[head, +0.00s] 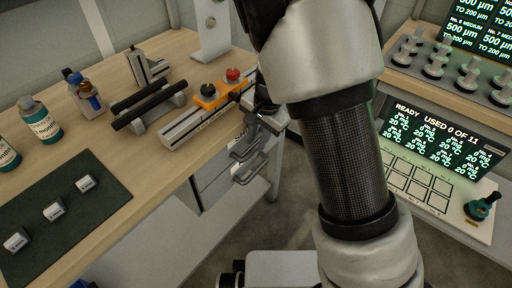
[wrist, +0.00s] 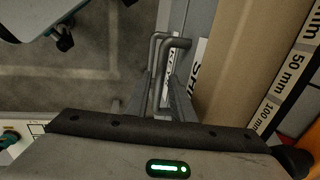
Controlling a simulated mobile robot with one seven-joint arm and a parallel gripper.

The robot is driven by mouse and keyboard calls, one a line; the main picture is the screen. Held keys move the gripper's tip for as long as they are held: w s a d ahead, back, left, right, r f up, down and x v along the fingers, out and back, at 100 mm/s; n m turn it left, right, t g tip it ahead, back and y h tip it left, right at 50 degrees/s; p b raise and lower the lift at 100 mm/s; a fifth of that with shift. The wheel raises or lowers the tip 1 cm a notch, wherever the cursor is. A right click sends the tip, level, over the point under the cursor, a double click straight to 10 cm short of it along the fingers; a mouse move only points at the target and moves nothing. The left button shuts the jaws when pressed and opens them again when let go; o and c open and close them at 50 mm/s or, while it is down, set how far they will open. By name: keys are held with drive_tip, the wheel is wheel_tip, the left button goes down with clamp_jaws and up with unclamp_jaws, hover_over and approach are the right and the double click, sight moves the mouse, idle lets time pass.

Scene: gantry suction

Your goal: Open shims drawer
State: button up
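The shims drawer is in the bench front, its white label (wrist: 198,66) partly readable as "SH" in the wrist view. Its grey bar handle (wrist: 177,43) stands out from the front. A second similar handle (wrist: 155,38) with its own label lies beside it in the wrist view; in the head view this lower handle (head: 250,168) is below. The drawer front looks shut. In the head view my gripper (head: 266,106) is partly hidden by my arm.
The wooden bench top (head: 185,60) carries an orange-carriaged rail (head: 212,97), a black bar on a stand (head: 150,103), bottles and a dark mat (head: 75,205) with small blocks. A display console (head: 440,140) stands right. Open floor lies between.

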drive_tip(key=shift+w+a+f, duration=0.15)
drive_tip(key=shift+f, duration=0.9)
clamp_jaws()
